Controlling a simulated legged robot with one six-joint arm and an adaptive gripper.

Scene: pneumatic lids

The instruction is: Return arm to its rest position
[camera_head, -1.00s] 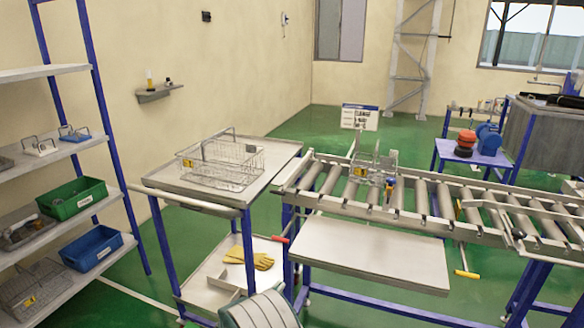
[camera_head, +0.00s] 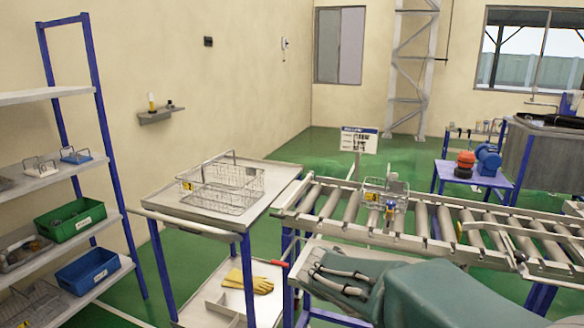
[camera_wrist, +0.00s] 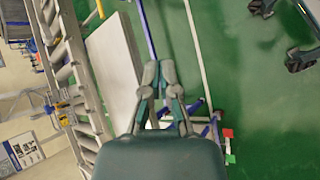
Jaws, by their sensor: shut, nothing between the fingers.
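My arm, dark green, reaches in from the lower right of the head view. My gripper (camera_head: 318,280) points left in front of the roller conveyor (camera_head: 330,203), its two grey fingers close together and empty. It hides most of the pale flat panel below the rollers. In the wrist view my gripper (camera_wrist: 159,72) is shut with nothing held, and the pale panel (camera_wrist: 112,65) lies to its left with green floor to its right.
A cart (camera_head: 178,223) with a wire basket (camera_head: 222,187) stands left of the conveyor. A smaller wire basket (camera_head: 384,193) is on the rollers. Yellow gloves (camera_head: 249,281) lie on the cart's lower shelf. A shelf rack (camera_head: 112,165) holds green and blue bins at left.

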